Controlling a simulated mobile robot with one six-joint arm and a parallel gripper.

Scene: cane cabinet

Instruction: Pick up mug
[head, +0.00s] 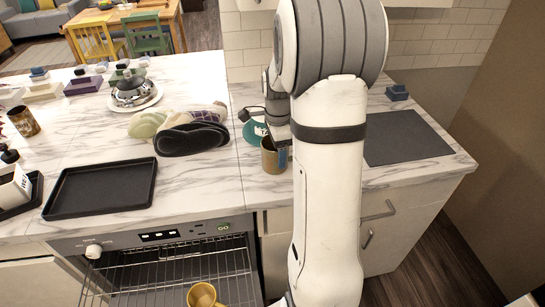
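A brown-gold mug (272,157) stands on the marble counter near its front edge, just left of my arm. My gripper (279,140) is pointed down right at this mug, at its rim. My arm partly hides the gripper, so I cannot see whether its fingers are open or shut, or whether they touch the mug. A yellow mug (203,296) shows at the bottom edge by the oven rack and is partly cut off. A patterned brown-gold cup (23,121) stands at the far left of the counter. The picture does not show which one the task means.
A black tray (102,188) lies to the left. A dark grey mat (405,136) lies right of my arm. The oven rack (185,275) is below the counter edge.

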